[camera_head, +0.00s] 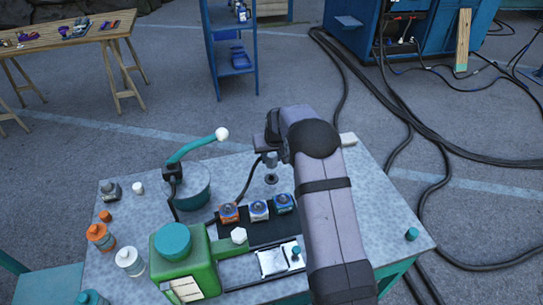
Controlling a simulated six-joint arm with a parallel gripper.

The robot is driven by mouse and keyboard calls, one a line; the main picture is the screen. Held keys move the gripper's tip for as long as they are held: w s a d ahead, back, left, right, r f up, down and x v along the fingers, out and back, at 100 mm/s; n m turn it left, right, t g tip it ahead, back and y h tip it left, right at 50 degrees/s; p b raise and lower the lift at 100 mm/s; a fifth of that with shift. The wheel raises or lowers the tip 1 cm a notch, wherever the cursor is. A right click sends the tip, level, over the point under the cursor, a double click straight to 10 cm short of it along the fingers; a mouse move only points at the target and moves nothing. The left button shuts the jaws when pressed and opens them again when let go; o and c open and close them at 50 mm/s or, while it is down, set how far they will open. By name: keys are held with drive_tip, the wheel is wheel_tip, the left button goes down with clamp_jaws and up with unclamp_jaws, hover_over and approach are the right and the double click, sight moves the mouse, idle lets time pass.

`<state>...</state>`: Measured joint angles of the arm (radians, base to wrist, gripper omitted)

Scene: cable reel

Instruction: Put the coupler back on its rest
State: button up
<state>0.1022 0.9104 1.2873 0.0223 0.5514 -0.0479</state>
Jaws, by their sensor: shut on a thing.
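My gripper (268,148) is at the end of the grey arm, above the back part of the metal-topped table. It is shut on a small grey cylindrical piece, which looks like the coupler (270,160). A black cable runs down from beside the gripper towards the table. Just below the coupler is a small dark round foot (271,179) on the table. It may be the rest, but I cannot tell whether the coupler touches it. The teal reel drum (188,190) with its crank and white knob stands to the left. My arm hides the table behind it.
A green machine (187,262) with a teal cap stands at the front left. A black strip (258,233) carries three small blocks. Several bottles (130,261) line the left edge. A small teal cylinder (411,234) sits on the clear right side.

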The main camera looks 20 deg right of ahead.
sight(272, 175)
drive_tip(key=shift+f+b, duration=2.1)
drive_tip(key=shift+f, duration=1.2)
drive_tip(key=o, duration=1.2)
drive_tip(key=shift+b+v, duration=1.35)
drive_tip(key=shift+v, duration=2.15)
drive_tip(key=shift+s+r, duration=0.1)
drive_tip(key=shift+r, duration=0.1)
